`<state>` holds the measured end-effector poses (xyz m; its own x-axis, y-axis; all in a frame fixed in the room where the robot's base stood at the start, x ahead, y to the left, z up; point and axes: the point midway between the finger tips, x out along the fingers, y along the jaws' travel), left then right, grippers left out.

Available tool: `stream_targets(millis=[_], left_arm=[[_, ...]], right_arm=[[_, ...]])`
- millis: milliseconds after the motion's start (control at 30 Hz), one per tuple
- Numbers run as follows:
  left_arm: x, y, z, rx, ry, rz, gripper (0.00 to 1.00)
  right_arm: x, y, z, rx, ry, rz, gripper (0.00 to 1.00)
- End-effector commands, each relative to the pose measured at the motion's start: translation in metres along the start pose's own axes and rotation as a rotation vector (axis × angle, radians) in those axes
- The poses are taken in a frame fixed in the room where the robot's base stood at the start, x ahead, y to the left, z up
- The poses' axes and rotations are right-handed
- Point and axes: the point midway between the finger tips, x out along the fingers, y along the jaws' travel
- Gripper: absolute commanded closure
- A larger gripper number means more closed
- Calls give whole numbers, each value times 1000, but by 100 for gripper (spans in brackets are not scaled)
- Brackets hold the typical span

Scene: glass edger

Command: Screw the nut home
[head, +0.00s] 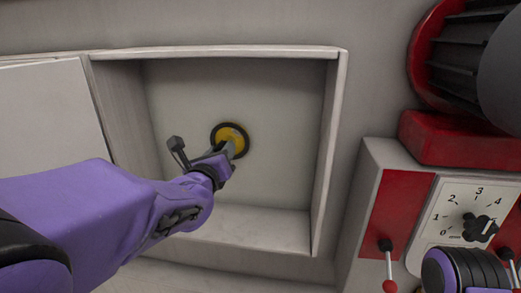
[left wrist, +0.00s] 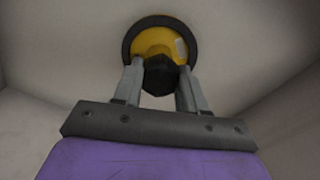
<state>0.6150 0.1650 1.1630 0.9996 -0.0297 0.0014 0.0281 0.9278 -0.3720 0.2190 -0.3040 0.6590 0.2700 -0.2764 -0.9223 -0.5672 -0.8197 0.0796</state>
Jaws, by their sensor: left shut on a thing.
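A black, faceted nut (left wrist: 160,75) sits at the centre of a yellow hub with a black rim (left wrist: 160,42), on the back wall of a recess. In the head view, the yellow hub (head: 231,136) shows in the middle of the recess. My left gripper (head: 231,150) reaches in from the left, its fingertips at the hub. In the left wrist view, the left gripper (left wrist: 161,75) has one finger on each side of the nut and is shut on it. In the head view, the gripper hides the nut. My right gripper is out of view.
The recess has a raised pale frame (head: 342,130) around it, with free room beside the hub. To the right stand a red and white control panel with a numbered dial (head: 470,215), a red-knobbed lever (head: 389,270), and a dark ribbed motor (head: 455,60) on a red block.

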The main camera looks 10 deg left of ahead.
Motion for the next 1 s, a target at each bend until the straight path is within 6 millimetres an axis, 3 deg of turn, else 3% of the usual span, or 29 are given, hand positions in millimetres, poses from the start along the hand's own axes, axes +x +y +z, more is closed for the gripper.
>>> stream_targets(millis=[100,267,300,400,600,633,1000], left_arm=[[-2,-4,-8,121,12,-2,96],[-2,-3,-9,126,14,-2,96],[-2,-3,-9,126,14,-1,56],[-1,-3,-9,125,13,-2,29],[0,-4,-9,123,12,-5,29],[0,-4,-9,123,13,-5,38],[0,-2,-8,123,11,-1,38]], right_arm=[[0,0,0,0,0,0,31],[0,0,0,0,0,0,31],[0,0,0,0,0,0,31],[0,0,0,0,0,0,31],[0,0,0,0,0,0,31],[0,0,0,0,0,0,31],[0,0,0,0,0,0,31]])
